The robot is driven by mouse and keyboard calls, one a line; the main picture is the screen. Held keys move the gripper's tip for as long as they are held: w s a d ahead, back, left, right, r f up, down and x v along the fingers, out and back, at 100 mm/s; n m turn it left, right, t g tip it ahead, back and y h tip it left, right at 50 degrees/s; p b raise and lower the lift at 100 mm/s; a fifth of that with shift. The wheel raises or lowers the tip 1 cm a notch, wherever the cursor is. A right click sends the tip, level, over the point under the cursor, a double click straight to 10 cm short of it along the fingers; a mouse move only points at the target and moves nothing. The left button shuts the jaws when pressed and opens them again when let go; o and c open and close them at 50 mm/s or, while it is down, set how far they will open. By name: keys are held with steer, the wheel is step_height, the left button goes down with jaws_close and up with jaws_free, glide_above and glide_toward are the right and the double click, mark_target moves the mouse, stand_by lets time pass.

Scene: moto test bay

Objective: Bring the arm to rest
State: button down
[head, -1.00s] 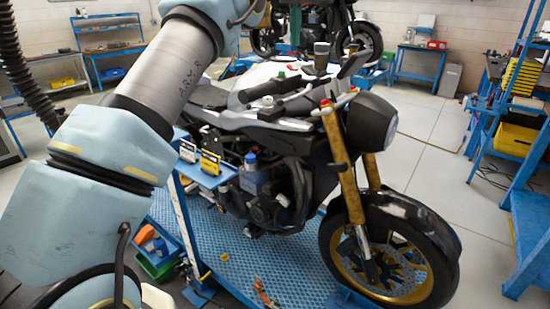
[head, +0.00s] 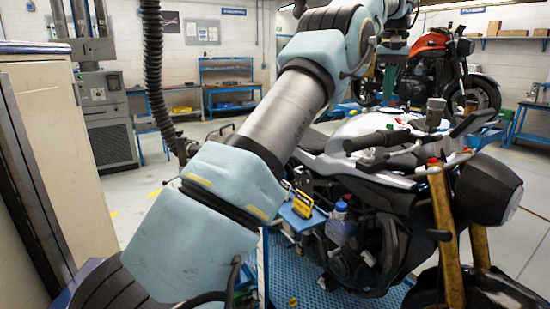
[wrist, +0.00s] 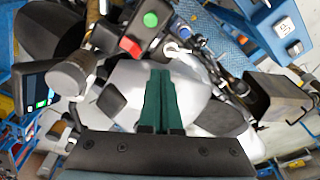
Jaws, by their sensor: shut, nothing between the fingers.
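My arm reaches from the lower left up over the silver and black motorcycle (head: 385,125) in the head view. My gripper (wrist: 160,74) shows in the wrist view with its two green fingers together and nothing between them. In the head view its green fingers (head: 388,86) point down, above the motorcycle's tank as seen in the picture. The wrist view looks down on the motorcycle's silver bodywork (wrist: 195,95), with a switch block bearing a green button (wrist: 151,19) beyond the fingertips. I cannot tell the exact gap between gripper and motorcycle.
The motorcycle stands on a blue lift platform (head: 290,270). A small blue tray (head: 300,218) with yellow boxes sits beside it. A red motorcycle (head: 430,65) stands behind. A pale cabinet (head: 60,150) is at the left. Open floor (head: 135,195) lies between cabinet and arm.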

steer(key=s+a+f+n+b, duration=0.1)
steer(key=a+f, duration=0.6)
steer(key=a, duration=0.5)
steer(key=a+f+n+b, duration=0.1)
steer(key=a+f+b, duration=0.1)
steer(key=a+f, duration=0.75)
steer(key=s+a+f+n, duration=0.1)
steer(key=s+a+f, duration=0.5)
steer(key=s+a, duration=0.3)
steer(key=s+a+f+n+b, duration=0.1)
steer(key=s+a+f, duration=0.6)
steer(key=s+a, duration=0.3)
steer(key=s, duration=0.3)
steer(key=shift+s+a+n+y, duration=0.2)
steer(key=shift+s+n+y, duration=0.1)
